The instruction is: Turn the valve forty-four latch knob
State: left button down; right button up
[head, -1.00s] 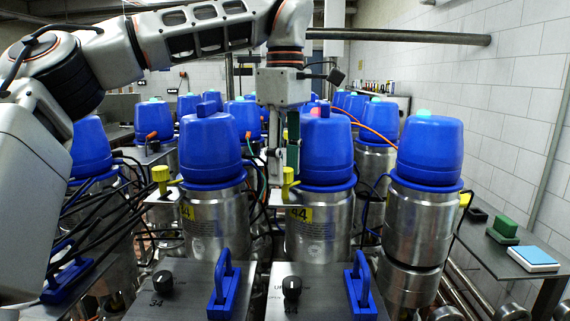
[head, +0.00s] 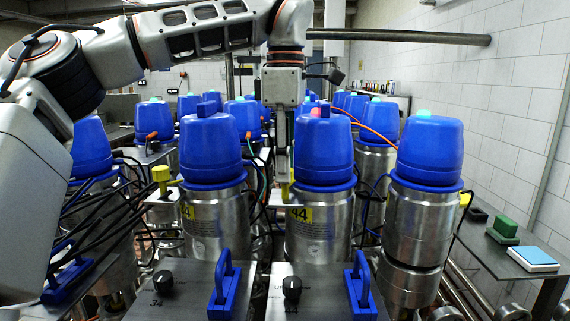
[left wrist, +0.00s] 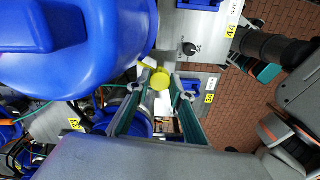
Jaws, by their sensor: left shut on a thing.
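The valve 44 latch knob is a small yellow knob (head: 286,192) beside the blue-capped steel valve (head: 324,150) with the yellow 44 label (head: 300,213). My left gripper (head: 283,178) reaches straight down onto it from above. In the left wrist view, the round yellow knob top (left wrist: 160,80) sits between the two fingertips of the left gripper (left wrist: 162,91), which is shut on it. A short yellow lever sticks out from the knob toward the blue cap (left wrist: 75,50). In the head view the fingers hide most of the knob. My right gripper is not seen.
Blue-capped valves stand close on both sides, such as one on the left (head: 210,145) and one on the right (head: 428,150). Another yellow knob (head: 160,178) is at the left. Panels with black dials (head: 292,288) and blue handles (head: 360,285) are in front. Cables hang between the valves.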

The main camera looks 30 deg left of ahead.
pick_arm(q)
jog(key=n, duration=1.3)
jog(key=shift+n, duration=0.4)
dwell(0.3)
jog(key=c, duration=1.8)
grip_release()
jog(key=shift+r, duration=0.1)
notch_tip(320, 180, up, 12)
jog(key=shift+f, duration=0.1)
